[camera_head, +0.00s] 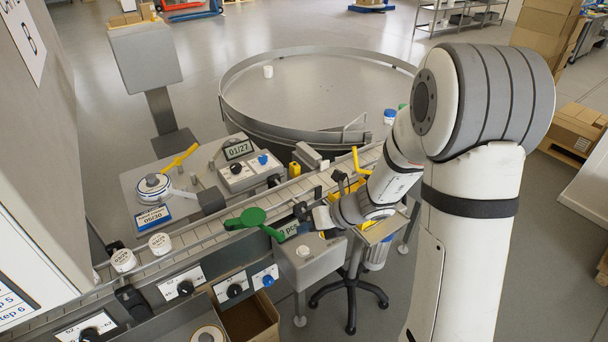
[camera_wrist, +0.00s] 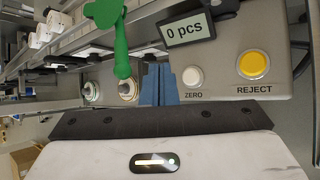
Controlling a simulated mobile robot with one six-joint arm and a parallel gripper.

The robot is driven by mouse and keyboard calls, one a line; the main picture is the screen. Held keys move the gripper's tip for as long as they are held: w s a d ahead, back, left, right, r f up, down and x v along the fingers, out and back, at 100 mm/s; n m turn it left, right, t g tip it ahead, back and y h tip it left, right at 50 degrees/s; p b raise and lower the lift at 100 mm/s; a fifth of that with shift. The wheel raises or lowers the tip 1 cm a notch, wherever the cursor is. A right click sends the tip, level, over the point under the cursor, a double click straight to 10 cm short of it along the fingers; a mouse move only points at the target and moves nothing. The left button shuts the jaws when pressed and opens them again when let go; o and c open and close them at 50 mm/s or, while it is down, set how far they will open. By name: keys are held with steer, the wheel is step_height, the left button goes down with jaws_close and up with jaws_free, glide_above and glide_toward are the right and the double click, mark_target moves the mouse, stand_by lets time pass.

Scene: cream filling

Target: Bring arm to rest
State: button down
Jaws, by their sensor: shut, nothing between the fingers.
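My white arm (camera_head: 470,210) rises at the right in the head view and bends down toward the conveyor line. In the wrist view, my gripper's (camera_wrist: 158,70) blue fingers are shut together and empty. They are in front of a counter panel (camera_wrist: 222,78), left of its white ZERO button (camera_wrist: 193,77). I cannot tell whether they touch it. A yellow REJECT button (camera_wrist: 253,66) is at the panel's right. A green lever (camera_wrist: 107,14) is above and left of the fingers. In the head view the fingers are too small to make out.
A conveyor (camera_head: 205,232) crosses the head view and carries white lidded jars (camera_head: 160,243). A round table (camera_head: 310,95) stands behind. A control box (camera_head: 248,172) sits beyond the conveyor, and a stool base (camera_head: 350,296) is below my wrist. Open floor lies at the back.

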steer(key=s+d+r+n+g+h, duration=0.2)
steer(key=s+d+r+n+h, duration=0.15)
steer(key=s+r+n, duration=0.95)
steer(key=s+d+r+n+t+h, duration=0.1)
steer(key=s+d+n+h, duration=0.1)
steer(key=d+n, duration=0.3)
steer(key=s+d+r+n+t+h, duration=0.1)
steer(key=s+d+r+n+h, duration=0.1)
steer(key=n, duration=1.1)
steer(key=s+d+h, duration=0.1)
steer(key=s+d, duration=0.1)
steer(key=d, duration=0.1)
steer(key=shift+d, duration=0.15)
steer(key=shift+s+f, duration=0.1)
